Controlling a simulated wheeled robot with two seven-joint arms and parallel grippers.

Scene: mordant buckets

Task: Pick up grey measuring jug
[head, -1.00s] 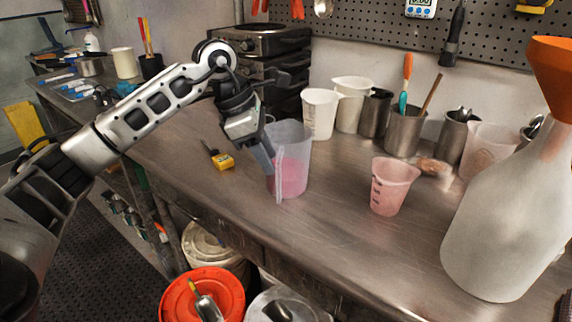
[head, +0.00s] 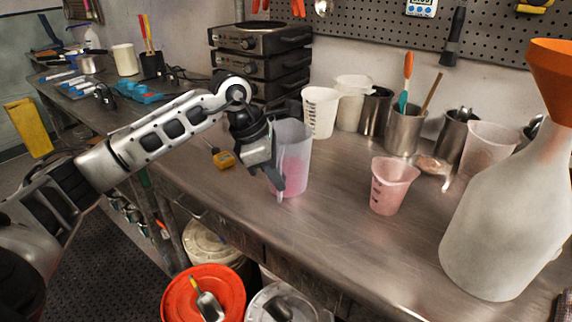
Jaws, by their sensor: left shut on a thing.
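The grey measuring jug (head: 297,155) is a tall translucent cup with pink liquid in its lower part. It stands upright on the steel bench in the middle of the view. My left gripper (head: 276,183) comes down on the jug's near left side and is shut on it there, at what looks like its handle. The gripper hides part of the jug's left side. The jug appears to rest on the bench. My right gripper is not in view.
A smaller pink jug (head: 390,186) stands to the right. A large white bottle with an orange funnel (head: 552,80) is at the far right. White jugs (head: 319,112) and steel cups (head: 403,131) line the wall. A yellow device (head: 222,159) lies left. An orange bucket (head: 203,294) is below.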

